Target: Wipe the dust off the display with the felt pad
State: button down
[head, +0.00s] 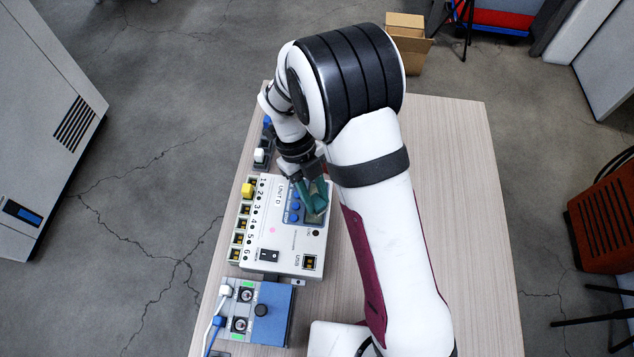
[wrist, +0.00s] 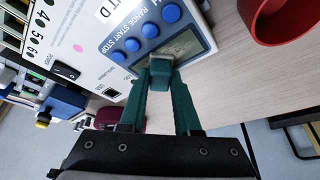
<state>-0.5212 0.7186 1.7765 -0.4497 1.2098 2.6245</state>
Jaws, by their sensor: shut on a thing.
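The display (head: 316,222) is a small grey-olive screen in the blue-grey panel of the white unit (head: 285,245). In the wrist view the display (wrist: 184,46) lies beside a row of blue buttons and looks dull and mottled; how much dust it bears is unclear. My gripper (head: 315,205) has green fingers and is over the display. In the wrist view my gripper (wrist: 160,80) is shut on the felt pad (wrist: 160,77), a small teal block with a pale grey end. The pad's end overlaps the display's near edge; whether it touches is hidden.
A red round container (wrist: 275,25) stands on the table right of the unit in the wrist view. A blue box (head: 268,311) with cables lies below the unit. A yellow plug (head: 247,190) sits in the unit's left side. The table's right part (head: 460,200) is clear.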

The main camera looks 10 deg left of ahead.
jog(key=shift+s, duration=2.35)
jog(key=shift+w, duration=4.55)
jog(key=shift+w+r, duration=0.1)
jog(key=shift+w, duration=0.1)
notch_tip(320, 180, up, 8)
